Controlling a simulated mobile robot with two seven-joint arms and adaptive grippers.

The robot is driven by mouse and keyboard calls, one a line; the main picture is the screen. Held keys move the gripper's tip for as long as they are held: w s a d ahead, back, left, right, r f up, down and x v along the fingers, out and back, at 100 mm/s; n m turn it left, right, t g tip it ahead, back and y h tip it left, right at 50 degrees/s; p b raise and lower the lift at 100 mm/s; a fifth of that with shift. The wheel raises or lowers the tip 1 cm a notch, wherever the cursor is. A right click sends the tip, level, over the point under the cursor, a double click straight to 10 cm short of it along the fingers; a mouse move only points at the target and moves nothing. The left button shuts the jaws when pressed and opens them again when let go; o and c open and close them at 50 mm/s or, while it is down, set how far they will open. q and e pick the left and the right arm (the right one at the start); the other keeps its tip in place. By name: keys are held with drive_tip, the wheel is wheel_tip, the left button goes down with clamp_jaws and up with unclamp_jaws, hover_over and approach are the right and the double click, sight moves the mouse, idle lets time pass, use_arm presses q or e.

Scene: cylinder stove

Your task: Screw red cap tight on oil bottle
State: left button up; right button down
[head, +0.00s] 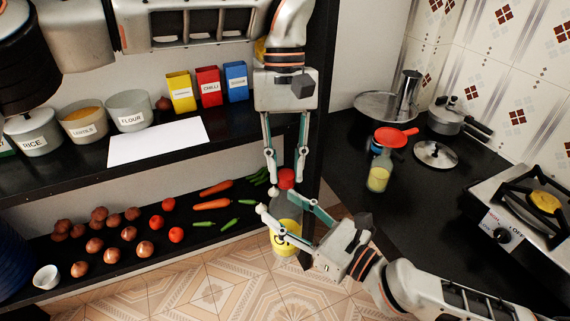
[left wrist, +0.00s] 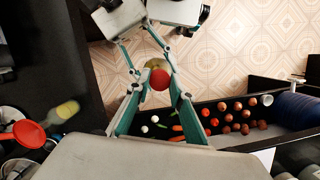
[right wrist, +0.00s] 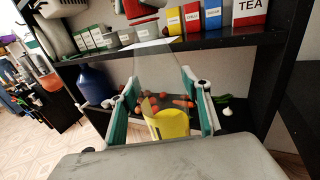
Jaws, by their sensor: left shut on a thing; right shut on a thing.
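The red cap (head: 287,177) is between the fingertips of my left gripper (head: 286,183), which is shut on it and points down. In the left wrist view the cap (left wrist: 159,79) sits between both fingers. The oil bottle (head: 286,242), clear with yellow oil low inside, is upright directly below the cap. My right gripper (head: 280,206) is shut around the bottle's body from the right. The right wrist view shows the bottle's yellow part (right wrist: 170,124) between the fingers. The cap lines up with the bottle's top; its seating on the neck is hidden by the fingers.
A shelf (head: 75,262) with onions, tomatoes, carrots and chillies is left of the bottle. The upper shelf holds jars and spice boxes (head: 208,87). The dark counter at right holds a second oil bottle (head: 379,174), a red funnel (head: 396,137), pots and a stove (head: 520,205).

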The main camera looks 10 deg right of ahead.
use_arm(q)
drive_tip(key=shift+m+y, duration=0.3)
drive_tip(key=shift+m, duration=0.7)
drive_tip(key=o, duration=0.7)
drive_tip(key=shift+c, duration=0.2)
drive_tip(key=shift+r, duration=2.3)
drive_tip(key=shift+c, duration=0.3)
